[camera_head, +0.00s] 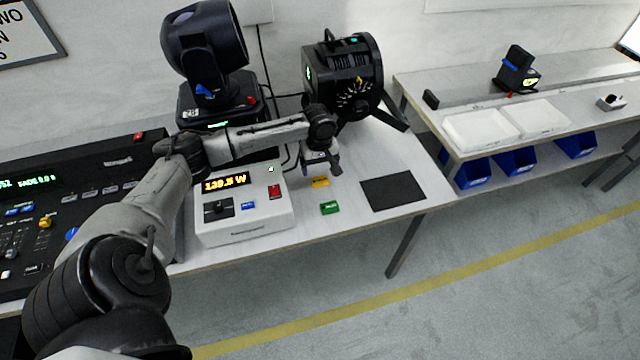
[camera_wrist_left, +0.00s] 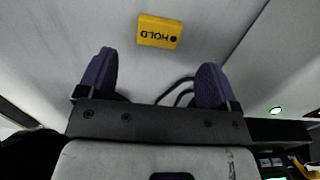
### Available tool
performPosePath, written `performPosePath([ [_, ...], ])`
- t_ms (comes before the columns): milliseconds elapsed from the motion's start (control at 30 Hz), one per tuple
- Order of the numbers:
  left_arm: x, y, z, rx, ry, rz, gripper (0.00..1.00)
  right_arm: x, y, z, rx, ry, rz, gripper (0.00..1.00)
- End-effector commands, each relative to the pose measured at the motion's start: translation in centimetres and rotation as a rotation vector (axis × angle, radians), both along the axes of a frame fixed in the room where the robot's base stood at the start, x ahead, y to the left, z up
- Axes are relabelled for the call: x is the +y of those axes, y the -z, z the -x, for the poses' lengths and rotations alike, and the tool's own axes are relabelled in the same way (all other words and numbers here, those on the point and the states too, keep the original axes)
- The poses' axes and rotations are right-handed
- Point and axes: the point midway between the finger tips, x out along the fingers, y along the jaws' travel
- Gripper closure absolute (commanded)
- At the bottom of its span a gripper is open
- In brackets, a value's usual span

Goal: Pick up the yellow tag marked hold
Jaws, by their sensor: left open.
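The yellow tag marked HOLD (camera_head: 320,182) lies flat on the light table, just below my left gripper in the head view. In the left wrist view the tag (camera_wrist_left: 159,32) shows its black lettering upside down, beyond the fingertips and between their lines. My left gripper (camera_head: 322,168) is open and empty above the table, close to the tag but apart from it. Its two dark purple fingers (camera_wrist_left: 155,75) are spread wide in the left wrist view. My right gripper is in neither view.
A green tag (camera_head: 329,208) lies nearer the table's front edge, beside a dark mat (camera_head: 393,192). A power meter box (camera_head: 245,222) stands left of the tags. A black par can (camera_head: 343,75) and a moving-head light (camera_head: 204,60) stand behind. Cables run behind the box.

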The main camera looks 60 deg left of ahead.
Motion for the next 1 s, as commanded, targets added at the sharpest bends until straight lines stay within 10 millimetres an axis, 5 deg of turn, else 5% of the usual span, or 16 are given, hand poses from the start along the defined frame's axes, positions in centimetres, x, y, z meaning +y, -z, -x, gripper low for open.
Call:
performPosePath([
  [333, 0.0, 1.6, 0.0, 0.0, 0.001, 0.0, 0.15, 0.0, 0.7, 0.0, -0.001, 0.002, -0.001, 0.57],
  [700, 0.2, 5.9, -0.2, 0.001, 0.001, -0.001, 0.15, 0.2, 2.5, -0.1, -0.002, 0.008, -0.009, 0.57],
  [1000, 0.2, 5.9, -0.2, 0.0, 0.002, -0.001, 0.21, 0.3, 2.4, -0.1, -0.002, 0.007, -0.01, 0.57],
])
